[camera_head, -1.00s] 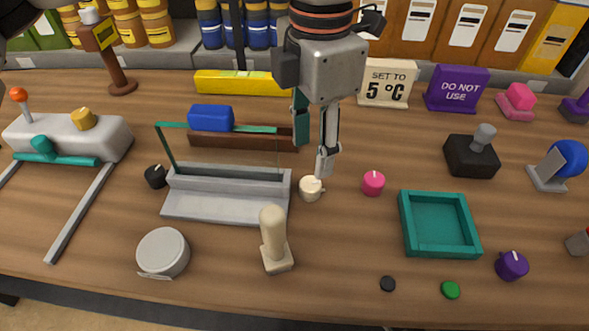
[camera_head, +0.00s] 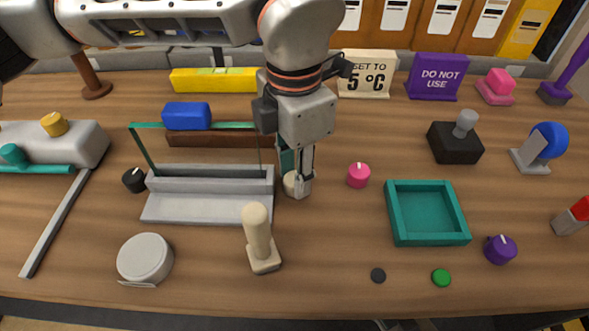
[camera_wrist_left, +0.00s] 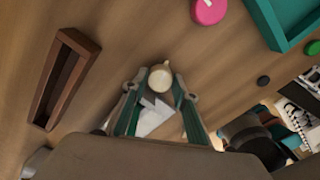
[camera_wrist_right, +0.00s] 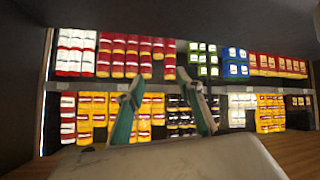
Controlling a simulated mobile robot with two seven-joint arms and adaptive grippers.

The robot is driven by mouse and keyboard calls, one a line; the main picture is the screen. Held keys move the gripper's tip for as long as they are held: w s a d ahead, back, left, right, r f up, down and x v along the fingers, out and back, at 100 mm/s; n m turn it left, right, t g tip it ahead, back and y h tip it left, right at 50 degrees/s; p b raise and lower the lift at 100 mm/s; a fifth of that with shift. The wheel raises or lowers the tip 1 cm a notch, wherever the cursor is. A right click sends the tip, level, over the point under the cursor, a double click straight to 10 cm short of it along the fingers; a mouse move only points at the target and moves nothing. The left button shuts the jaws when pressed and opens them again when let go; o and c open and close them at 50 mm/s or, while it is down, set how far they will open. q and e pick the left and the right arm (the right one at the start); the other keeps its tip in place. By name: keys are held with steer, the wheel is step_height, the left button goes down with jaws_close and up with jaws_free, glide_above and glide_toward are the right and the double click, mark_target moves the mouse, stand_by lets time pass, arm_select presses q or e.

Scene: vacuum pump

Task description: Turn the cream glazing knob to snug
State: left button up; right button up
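The cream glazing knob (camera_head: 291,186) is a small round knob on the table, just right of the grey glazing frame (camera_head: 208,208). In the left wrist view the knob (camera_wrist_left: 160,77) lies between the fingertips, its pointer facing up the picture. My left gripper (camera_head: 298,182) has come down over it, fingers pointing down and partly hiding it. Its fingers (camera_wrist_left: 160,90) stand apart on either side of the knob; gaps seem to show, so it looks open. My right gripper (camera_wrist_right: 165,90) is open and empty, facing shelves, away from the table.
A pink knob (camera_head: 358,175) is close on the right, with a teal tray (camera_head: 396,232) beyond it. A cream upright handle (camera_head: 259,235) stands in front. A black knob (camera_head: 134,180) is left of the frame. A blue block (camera_head: 187,116) is behind.

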arm_select(q)
steer(key=c, duration=0.4)
